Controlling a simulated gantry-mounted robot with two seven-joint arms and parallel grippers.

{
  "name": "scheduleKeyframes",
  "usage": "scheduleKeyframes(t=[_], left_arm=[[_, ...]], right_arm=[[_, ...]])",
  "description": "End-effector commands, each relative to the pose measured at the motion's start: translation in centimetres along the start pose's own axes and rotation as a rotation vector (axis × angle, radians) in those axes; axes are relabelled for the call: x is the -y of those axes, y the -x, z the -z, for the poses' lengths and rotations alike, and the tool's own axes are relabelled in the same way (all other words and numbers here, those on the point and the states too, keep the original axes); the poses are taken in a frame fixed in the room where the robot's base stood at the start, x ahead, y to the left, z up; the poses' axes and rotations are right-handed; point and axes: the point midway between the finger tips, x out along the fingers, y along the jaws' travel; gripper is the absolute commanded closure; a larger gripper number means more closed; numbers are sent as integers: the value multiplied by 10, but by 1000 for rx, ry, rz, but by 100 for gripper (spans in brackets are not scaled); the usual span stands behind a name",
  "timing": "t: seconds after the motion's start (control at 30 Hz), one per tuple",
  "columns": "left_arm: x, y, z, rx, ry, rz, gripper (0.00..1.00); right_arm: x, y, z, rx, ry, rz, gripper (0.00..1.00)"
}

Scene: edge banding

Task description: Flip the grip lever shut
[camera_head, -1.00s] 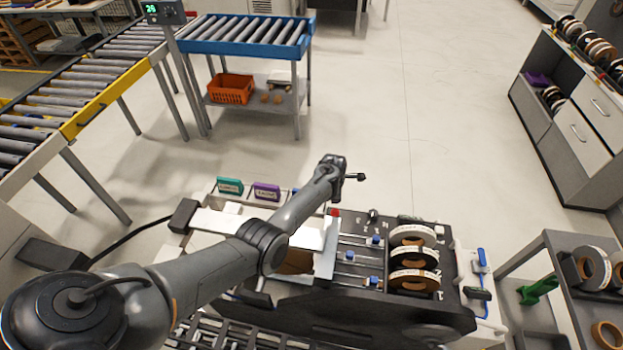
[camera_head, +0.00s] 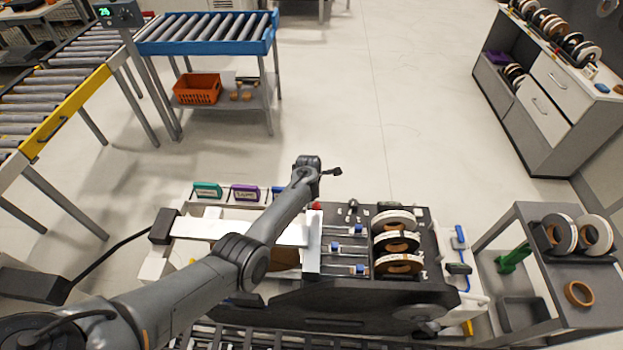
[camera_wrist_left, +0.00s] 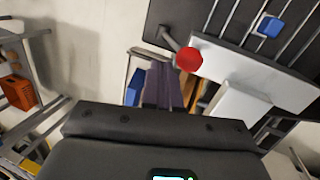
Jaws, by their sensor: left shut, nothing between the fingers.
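The grip lever appears to be the small lever with the round red knob (camera_wrist_left: 188,59) in the left wrist view. Its dark stem runs up and left from the knob. In the head view the red knob (camera_head: 316,206) shows small at the back of the edge banding machine, beside a white plate. My left gripper (camera_head: 337,171) is above and slightly right of the knob in that view, apart from it. My right gripper is in neither view.
Tape rolls (camera_head: 397,242) and blue clamps (camera_head: 358,230) sit right of the lever on the machine. Teal (camera_head: 207,190) and purple (camera_head: 245,193) blocks line its back edge. A grey cart (camera_head: 545,250) stands at the right. Open floor lies behind the machine.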

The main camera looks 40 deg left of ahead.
Motion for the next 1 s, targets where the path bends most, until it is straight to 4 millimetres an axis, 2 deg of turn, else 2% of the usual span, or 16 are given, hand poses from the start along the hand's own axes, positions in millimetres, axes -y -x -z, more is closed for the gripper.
scheduleKeyframes(t=[0.07,0.23,0.6,0.87,1.0], left_arm=[[-16,9,5,0,7,-5,100],[-14,39,3,0,4,-3,100],[-17,94,5,-2,5,-4,100],[-14,108,6,-3,-11,-3,100],[-1,109,12,-10,-124,-12,100]], right_arm=[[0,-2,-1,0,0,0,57],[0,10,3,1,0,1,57],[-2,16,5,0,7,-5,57],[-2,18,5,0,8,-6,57],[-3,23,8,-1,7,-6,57]])
